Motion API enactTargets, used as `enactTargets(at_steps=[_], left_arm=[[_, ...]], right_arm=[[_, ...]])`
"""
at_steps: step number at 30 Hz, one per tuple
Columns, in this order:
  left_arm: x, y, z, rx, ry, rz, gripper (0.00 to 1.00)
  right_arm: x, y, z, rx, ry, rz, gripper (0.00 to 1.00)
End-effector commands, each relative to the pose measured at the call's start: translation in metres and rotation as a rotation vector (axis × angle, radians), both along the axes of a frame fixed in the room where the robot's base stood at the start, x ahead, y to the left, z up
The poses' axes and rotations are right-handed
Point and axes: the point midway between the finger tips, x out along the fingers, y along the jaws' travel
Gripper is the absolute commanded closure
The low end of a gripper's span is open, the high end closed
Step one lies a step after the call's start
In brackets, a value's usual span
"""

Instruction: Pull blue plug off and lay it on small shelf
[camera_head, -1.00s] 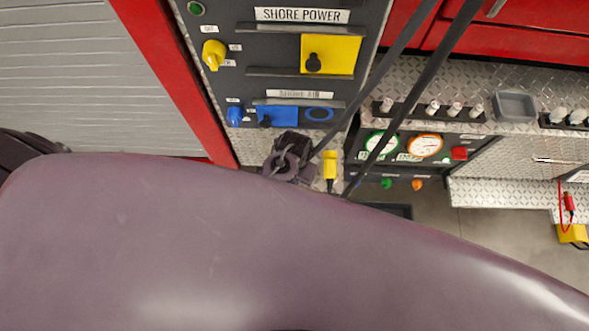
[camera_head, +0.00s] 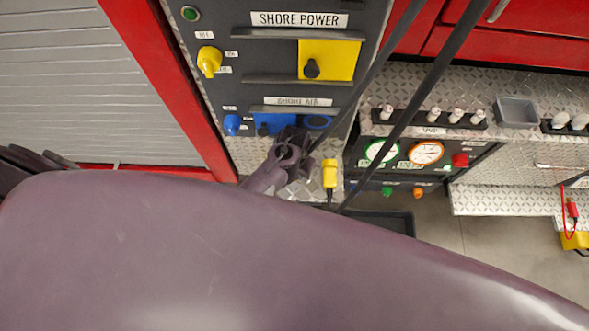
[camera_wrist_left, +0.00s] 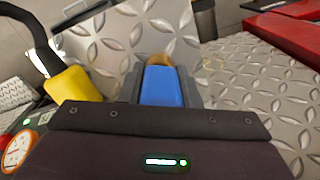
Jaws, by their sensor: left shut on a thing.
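My left gripper (camera_head: 291,146) is just below the blue shore air socket (camera_head: 316,122), in front of its lower edge, in the head view. In the left wrist view it is shut on the blue plug (camera_wrist_left: 161,86). The plug's brass-coloured far end shows beyond the fingers, with diamond plate behind it. In the head view the gripper hides the plug. A small diamond-plate shelf (camera_head: 299,189) lies under the panel, partly hidden by the gripper and my arm. My right gripper is not in view.
A yellow plug (camera_head: 330,173) with a dark cable stands right of the gripper; it also shows in the left wrist view (camera_wrist_left: 73,86). My large purple body part covers the lower head view.

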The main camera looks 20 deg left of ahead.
Motion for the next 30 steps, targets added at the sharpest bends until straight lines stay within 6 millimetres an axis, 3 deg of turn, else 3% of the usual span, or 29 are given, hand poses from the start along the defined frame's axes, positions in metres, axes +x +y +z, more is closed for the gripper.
enactTargets(at_steps=[8,9,14,23,30], left_arm=[[0.000,0.000,0.000,0.000,-0.001,0.000,1.00],[0.000,0.000,0.000,0.000,-0.001,0.000,0.67],[0.000,0.000,0.000,0.000,-0.001,0.000,0.46],[0.000,0.000,0.000,0.000,0.000,0.000,0.45],[0.000,0.000,0.028,-0.001,-0.005,-0.002,0.45]], right_arm=[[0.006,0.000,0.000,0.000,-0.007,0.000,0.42],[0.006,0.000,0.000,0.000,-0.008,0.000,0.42],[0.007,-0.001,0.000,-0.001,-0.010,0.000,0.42],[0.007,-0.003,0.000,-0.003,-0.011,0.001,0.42],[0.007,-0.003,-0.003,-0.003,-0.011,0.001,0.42]])
